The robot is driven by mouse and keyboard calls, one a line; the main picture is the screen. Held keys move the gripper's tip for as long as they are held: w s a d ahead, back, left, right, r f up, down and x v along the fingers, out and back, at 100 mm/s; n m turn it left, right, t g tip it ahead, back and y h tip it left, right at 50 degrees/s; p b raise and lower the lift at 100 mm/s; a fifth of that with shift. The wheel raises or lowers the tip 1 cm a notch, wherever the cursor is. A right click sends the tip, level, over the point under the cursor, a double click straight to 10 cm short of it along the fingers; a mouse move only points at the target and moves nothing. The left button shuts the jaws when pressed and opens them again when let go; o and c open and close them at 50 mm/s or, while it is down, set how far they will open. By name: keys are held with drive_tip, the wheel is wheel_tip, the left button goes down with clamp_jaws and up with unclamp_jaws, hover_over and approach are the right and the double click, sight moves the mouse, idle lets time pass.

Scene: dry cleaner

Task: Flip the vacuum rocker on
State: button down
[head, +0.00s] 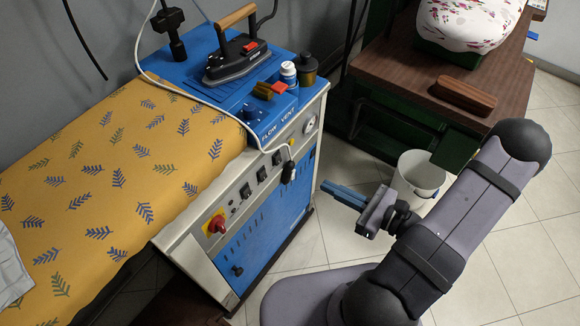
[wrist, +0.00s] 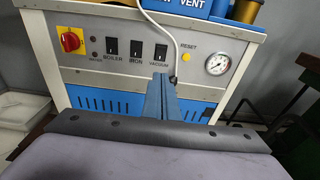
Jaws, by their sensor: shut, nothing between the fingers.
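The vacuum rocker (wrist: 160,53) is a small black switch above the label VACUUM on the cream control panel (wrist: 78,76). In the head view the vacuum rocker (head: 277,158) is the rightmost of three on the panel. I cannot tell which way it is tipped. My gripper (head: 325,187) has blue fingers, shut and empty, pointing at the machine from the right, with a gap before the panel. In the wrist view my gripper (wrist: 161,80) shows just below the VACUUM label, and the rocker stays visible above it.
The iron rocker (wrist: 136,49) and boiler rocker (wrist: 112,46) are left of it, then a red rotary knob (wrist: 72,40). A yellow reset button (wrist: 186,57) and gauge (wrist: 217,64) are right. A white cable (wrist: 165,28) hangs across the panel near the vacuum rocker. A bucket (head: 418,178) stands behind my gripper.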

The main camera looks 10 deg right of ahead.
drive_tip(key=p, duration=0.1)
approach(279, 163)
drive_tip(key=x, duration=0.4)
drive_tip(key=shift+w+a, duration=0.2)
drive_tip(key=shift+w, duration=0.05)
drive_tip(key=shift+x, duration=0.85)
drive_tip(key=shift+f, duration=0.1)
drive_tip(key=shift+w, duration=0.2)
drive_tip(key=s+d+f+b, duration=0.1)
drive_tip(key=s+d+f, duration=0.1)
drive_tip(key=s+d, duration=0.7)
drive_tip(key=shift+s+d+b, duration=0.3)
drive_tip(key=shift+s+d, duration=0.1)
drive_tip(key=shift+s, duration=0.1)
drive_tip(key=shift+r, duration=0.1)
